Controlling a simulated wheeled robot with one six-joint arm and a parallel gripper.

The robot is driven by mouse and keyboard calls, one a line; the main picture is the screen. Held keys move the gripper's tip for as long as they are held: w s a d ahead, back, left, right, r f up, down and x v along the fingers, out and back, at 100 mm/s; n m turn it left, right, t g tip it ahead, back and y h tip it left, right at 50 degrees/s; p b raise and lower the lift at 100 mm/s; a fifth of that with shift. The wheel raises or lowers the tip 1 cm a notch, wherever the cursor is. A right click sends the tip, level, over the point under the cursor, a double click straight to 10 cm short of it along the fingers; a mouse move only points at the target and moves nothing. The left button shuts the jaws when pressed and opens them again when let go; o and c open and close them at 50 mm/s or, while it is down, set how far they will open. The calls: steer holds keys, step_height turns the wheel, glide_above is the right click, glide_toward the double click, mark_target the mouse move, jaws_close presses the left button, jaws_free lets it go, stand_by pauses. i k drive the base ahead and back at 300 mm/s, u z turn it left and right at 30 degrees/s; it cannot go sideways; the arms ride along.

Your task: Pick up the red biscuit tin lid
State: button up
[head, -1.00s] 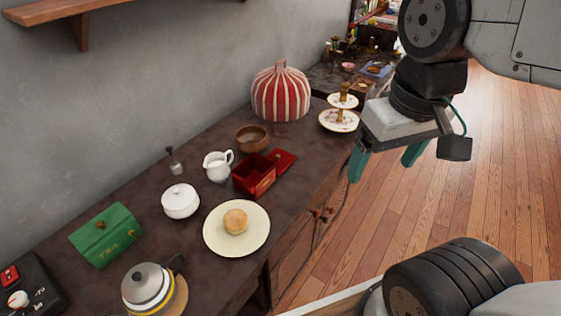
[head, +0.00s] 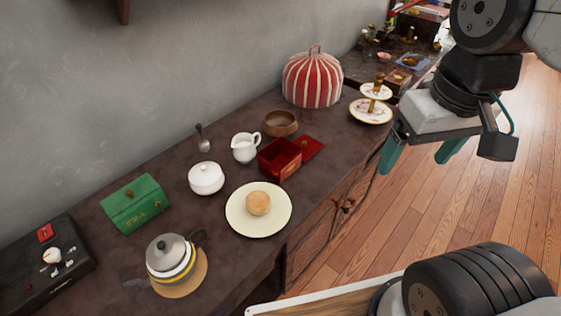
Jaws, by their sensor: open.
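The red biscuit tin lid (head: 313,147) lies flat on the dark counter, close against the right side of the open red biscuit tin (head: 279,158). The tin stands upright and its inside shows. My gripper (head: 420,160) is open and empty. It hangs to the right of the lid in the picture, over the floor beyond the counter's front edge. Its two green fingers point downward.
A plate (head: 240,222) with a bun (head: 258,203) lies in front of the tin. A white jug (head: 245,148), wooden bowl (head: 281,123) and white sugar bowl (head: 206,178) stand nearby. A striped tea cosy (head: 312,80) and tiered stand (head: 372,108) are behind.

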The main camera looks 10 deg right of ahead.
mark_target(310, 146)
steer(key=u, duration=3.1)
steer(key=k, duration=1.4)
steer(key=z, duration=1.45)
steer(key=i, duration=1)
